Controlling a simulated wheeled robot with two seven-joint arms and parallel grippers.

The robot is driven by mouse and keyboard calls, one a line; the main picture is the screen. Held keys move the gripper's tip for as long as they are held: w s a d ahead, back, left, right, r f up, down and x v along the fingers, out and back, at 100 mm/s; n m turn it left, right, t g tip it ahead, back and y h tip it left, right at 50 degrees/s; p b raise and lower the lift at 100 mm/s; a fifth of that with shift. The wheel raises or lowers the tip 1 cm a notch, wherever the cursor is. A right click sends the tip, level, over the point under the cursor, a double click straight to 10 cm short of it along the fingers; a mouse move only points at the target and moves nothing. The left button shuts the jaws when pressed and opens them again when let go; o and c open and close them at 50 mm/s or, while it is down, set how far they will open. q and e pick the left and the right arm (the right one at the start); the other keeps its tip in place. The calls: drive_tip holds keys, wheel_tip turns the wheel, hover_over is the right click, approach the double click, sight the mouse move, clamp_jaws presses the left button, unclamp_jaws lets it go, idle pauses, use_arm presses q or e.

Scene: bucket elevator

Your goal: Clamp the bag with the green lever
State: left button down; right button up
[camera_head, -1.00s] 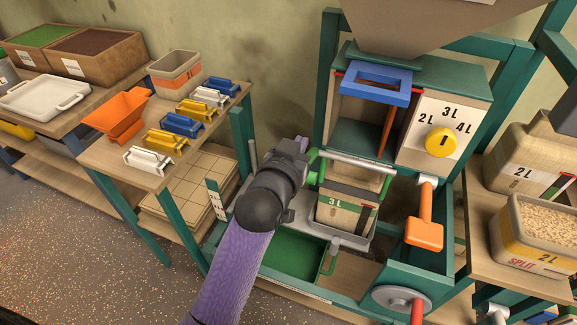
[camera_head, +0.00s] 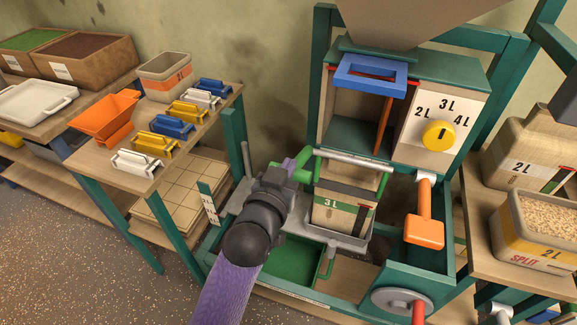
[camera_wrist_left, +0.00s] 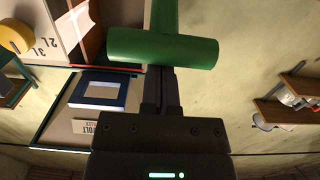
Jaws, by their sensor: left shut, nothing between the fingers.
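The bag (camera_head: 343,214), marked 3L, hangs upright under the dosing box, below a pale clamp bar (camera_head: 352,160). The green lever (camera_head: 304,174) is at the left end of that bar. My left gripper (camera_head: 289,164) is at the lever's left side, shut with nothing between its fingers. In the left wrist view, the lever's green grip (camera_wrist_left: 163,50) lies across the front of the shut fingers (camera_wrist_left: 160,88). Whether they touch it I cannot tell. My right gripper is not in view.
The yellow dial (camera_head: 438,135) and orange handle (camera_head: 424,231) are right of the bag. A blue frame (camera_head: 371,74) sits above it. A side table (camera_head: 113,168) with several coloured clips stands left. A shelf (camera_head: 483,244) with bags stands right.

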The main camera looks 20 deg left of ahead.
use_arm(q)
wheel_tip(320, 180, down, 10)
drive_tip(key=s+t+b, duration=0.2)
drive_tip(key=t+b, duration=0.3)
drive_tip(key=b, duration=0.7)
drive_tip(key=shift+r, duration=0.25)
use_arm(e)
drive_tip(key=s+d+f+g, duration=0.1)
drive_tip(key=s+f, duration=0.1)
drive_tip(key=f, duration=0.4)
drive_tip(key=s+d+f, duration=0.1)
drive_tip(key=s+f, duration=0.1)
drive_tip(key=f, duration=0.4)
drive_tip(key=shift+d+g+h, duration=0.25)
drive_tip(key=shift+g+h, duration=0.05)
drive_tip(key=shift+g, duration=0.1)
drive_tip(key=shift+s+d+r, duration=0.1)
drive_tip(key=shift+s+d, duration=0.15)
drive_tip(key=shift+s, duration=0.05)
